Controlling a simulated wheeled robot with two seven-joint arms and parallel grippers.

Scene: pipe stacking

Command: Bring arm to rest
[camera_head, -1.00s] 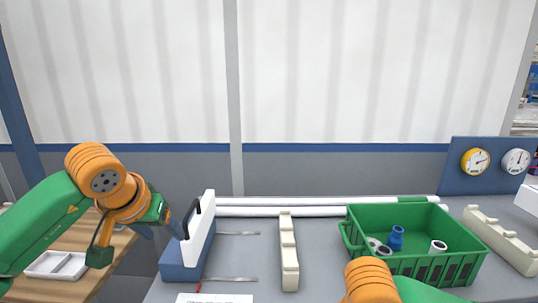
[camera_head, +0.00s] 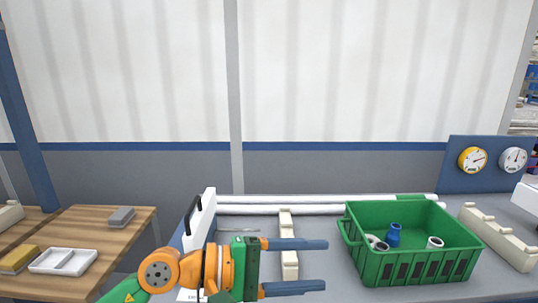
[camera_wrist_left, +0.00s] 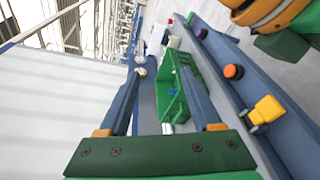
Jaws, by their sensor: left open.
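My left arm comes in from the lower left in the head view. Its gripper (camera_head: 324,265) points right, with its two blue-grey fingers spread wide apart and nothing between them. It is in front of the cream notched rack (camera_head: 286,228) and left of the green crate (camera_head: 368,259). The left wrist view looks out between the open fingers (camera_wrist_left: 158,70), with the green crate (camera_wrist_left: 170,100) beyond them. My right gripper is not in view; an orange and green arm part shows at the top right of the wrist view.
Blue and white fittings (camera_head: 393,234) lie in the crate. Long white pipes (camera_head: 300,209) lie along the back of the table. A second cream rack (camera_head: 500,238) stands at the right. A wooden table (camera_head: 90,228) stands at the left.

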